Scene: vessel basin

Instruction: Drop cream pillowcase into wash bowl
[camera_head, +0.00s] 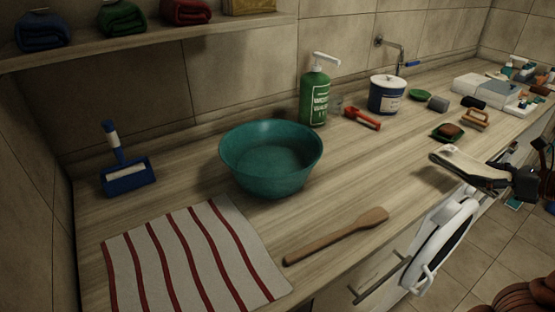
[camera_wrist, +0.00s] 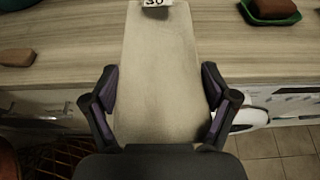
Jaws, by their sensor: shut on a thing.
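The cream pillowcase (camera_head: 466,165) is a folded, flat, pale bundle at the right of the head view, held above the counter's front edge. It fills the middle of the wrist view (camera_wrist: 160,50), with a small white tag with dark marks at its far end. My gripper (camera_head: 496,180) is shut on it, with one dark finger at each side in the wrist view (camera_wrist: 160,95). The wash bowl (camera_head: 270,180) is teal, round and upright on the counter, left of the gripper and well apart from it. Its visible inside is empty.
A wooden spoon (camera_head: 335,236) and a striped cloth (camera_head: 190,260) lie in front of the bowl. A soap dish (camera_head: 446,132) sits near the pillowcase.

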